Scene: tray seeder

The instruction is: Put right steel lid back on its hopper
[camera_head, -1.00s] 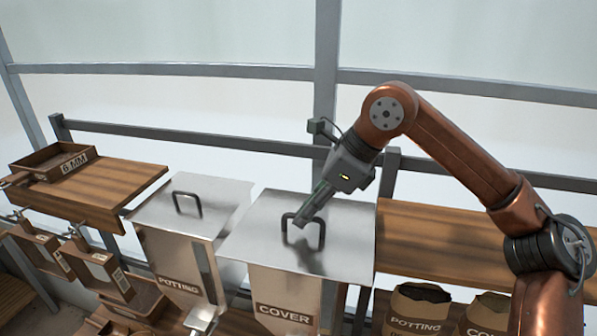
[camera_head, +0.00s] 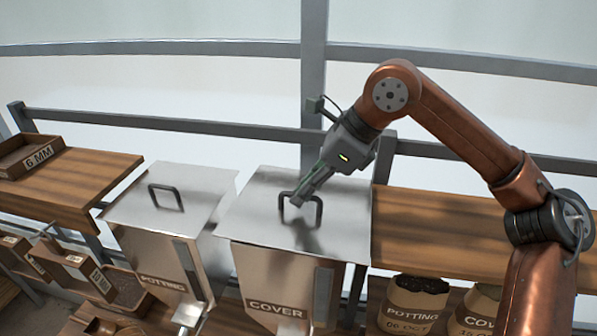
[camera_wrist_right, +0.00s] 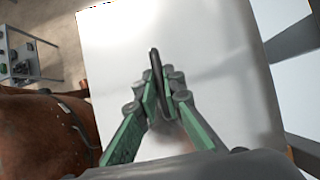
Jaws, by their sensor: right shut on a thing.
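The right steel lid (camera_head: 262,215) lies flat over the top of the hopper labelled COVER (camera_head: 262,283). A dark loop handle (camera_head: 318,212) stands up from the middle of the lid. My right gripper (camera_head: 297,199) is shut on this handle. In the right wrist view, the green fingers of my right gripper (camera_wrist_right: 166,88) close on both sides of the dark handle (camera_wrist_right: 155,68), above the pale lid (camera_wrist_right: 225,50). Whether a thin gap is left under the lid I cannot tell. My left gripper does not show.
The POTTING hopper (camera_head: 150,262) stands to the left with its own steel lid (camera_head: 205,185) on. A wooden shelf (camera_head: 90,180) with a 6 MM tray (camera_head: 38,157) is at the left. A wooden shelf (camera_head: 470,235) lies right, with paper bags (camera_head: 412,300) below it.

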